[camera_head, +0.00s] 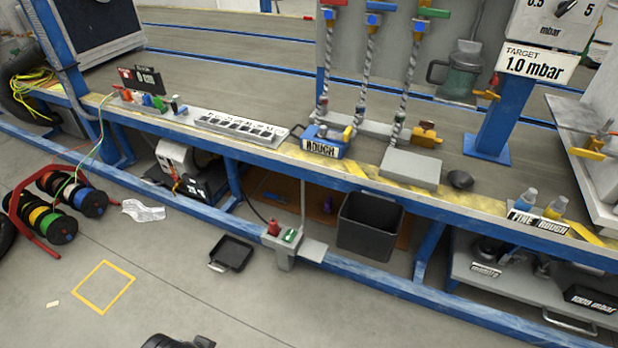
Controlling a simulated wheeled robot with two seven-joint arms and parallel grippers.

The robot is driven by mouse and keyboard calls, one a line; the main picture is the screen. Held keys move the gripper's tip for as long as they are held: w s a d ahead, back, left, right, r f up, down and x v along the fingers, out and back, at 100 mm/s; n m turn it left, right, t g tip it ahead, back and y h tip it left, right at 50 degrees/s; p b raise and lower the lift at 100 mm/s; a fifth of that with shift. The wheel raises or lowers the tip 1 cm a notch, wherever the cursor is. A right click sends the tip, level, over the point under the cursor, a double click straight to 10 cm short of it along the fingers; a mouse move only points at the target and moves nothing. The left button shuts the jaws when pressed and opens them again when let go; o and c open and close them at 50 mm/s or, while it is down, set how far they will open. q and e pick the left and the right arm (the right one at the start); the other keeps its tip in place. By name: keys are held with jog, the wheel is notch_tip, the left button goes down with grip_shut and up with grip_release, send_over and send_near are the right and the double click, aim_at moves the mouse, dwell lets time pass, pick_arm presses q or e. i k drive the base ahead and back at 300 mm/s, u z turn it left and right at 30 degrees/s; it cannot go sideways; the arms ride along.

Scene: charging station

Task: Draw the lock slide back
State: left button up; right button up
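I cannot tell which part is the lock slide. Small coloured fittings that could carry one are an orange fitting (425,132) on the bench, a blue box labelled ROUGH (322,142), and a yellow lever (588,154) on the panel at the right edge. A dark shape (178,342) is cut off by the bottom edge, left of centre. It seems to be the top of my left gripper, well in front of the bench and touching nothing visible. Its fingers cannot be made out. My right gripper is not in view.
A long bench (235,165) with a blue frame crosses the view. Braided hoses (367,75) rise from it beside a TARGET 1.0 mbar sign (537,64). A dark bin (369,226) stands below. A black tray (231,253) and cable spools (53,228) are on the floor. The front floor is mostly clear.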

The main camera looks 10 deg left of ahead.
aim_at(346, 136)
jog(key=z, duration=0.8)
jog(key=i, duration=1.5)
jog(key=u, duration=0.55)
